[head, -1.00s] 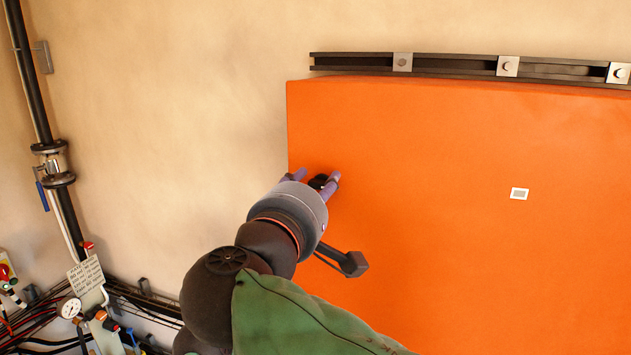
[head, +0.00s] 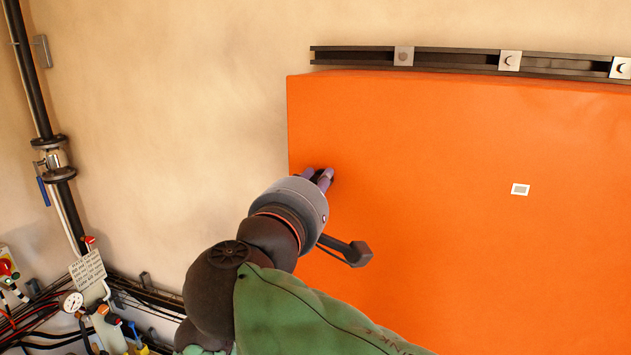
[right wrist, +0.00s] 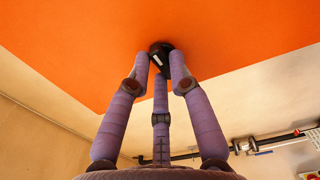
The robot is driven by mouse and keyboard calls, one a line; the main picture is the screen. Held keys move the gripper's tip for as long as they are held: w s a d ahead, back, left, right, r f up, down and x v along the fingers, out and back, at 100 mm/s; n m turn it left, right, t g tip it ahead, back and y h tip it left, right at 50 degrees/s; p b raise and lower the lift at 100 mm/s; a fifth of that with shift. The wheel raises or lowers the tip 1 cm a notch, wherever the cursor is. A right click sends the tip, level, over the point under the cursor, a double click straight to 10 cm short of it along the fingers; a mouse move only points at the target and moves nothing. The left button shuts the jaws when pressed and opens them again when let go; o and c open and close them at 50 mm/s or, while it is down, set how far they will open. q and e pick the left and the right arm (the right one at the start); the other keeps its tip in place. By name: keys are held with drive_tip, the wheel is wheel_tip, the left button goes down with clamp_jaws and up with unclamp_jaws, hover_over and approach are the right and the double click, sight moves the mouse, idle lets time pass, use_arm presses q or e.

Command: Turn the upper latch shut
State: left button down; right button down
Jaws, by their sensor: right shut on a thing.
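The orange cabinet door (head: 440,150) fills the right of the head view. My right gripper (head: 318,176) is at the door's left edge area, its purple fingers closed together. In the right wrist view, the purple fingers of my right gripper (right wrist: 163,62) are shut around the upper latch (right wrist: 160,56), a small black knob with a white mark on the orange face. In the head view the latch is hidden behind the fingers. My left gripper does not show.
A dark rail (head: 455,60) with metal plates runs along the wall above the cabinet. A black pipe with a valve (head: 55,165) stands at the left. A gauge (head: 72,302), hoses and fittings crowd the lower left. The wall left of the cabinet is bare.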

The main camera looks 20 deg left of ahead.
drive_tip(key=n+p, duration=0.1)
drive_tip(key=n, duration=0.6)
drive_tip(key=shift+a+n, duration=0.1)
drive_tip(key=shift+n, duration=0.3)
drive_tip(key=shift+f+n+p, duration=0.15)
drive_tip(key=shift+n+p, duration=0.15)
drive_tip(key=shift+n, duration=4.1)
drive_tip(key=c, duration=1.1)
unclamp_jaws()
drive_tip(key=shift+w+a, duration=0.1)
drive_tip(key=shift+w, duration=0.05)
drive_tip(key=s, duration=1.2)
drive_tip(key=shift+a+f, duration=0.1)
drive_tip(key=shift+a, duration=0.05)
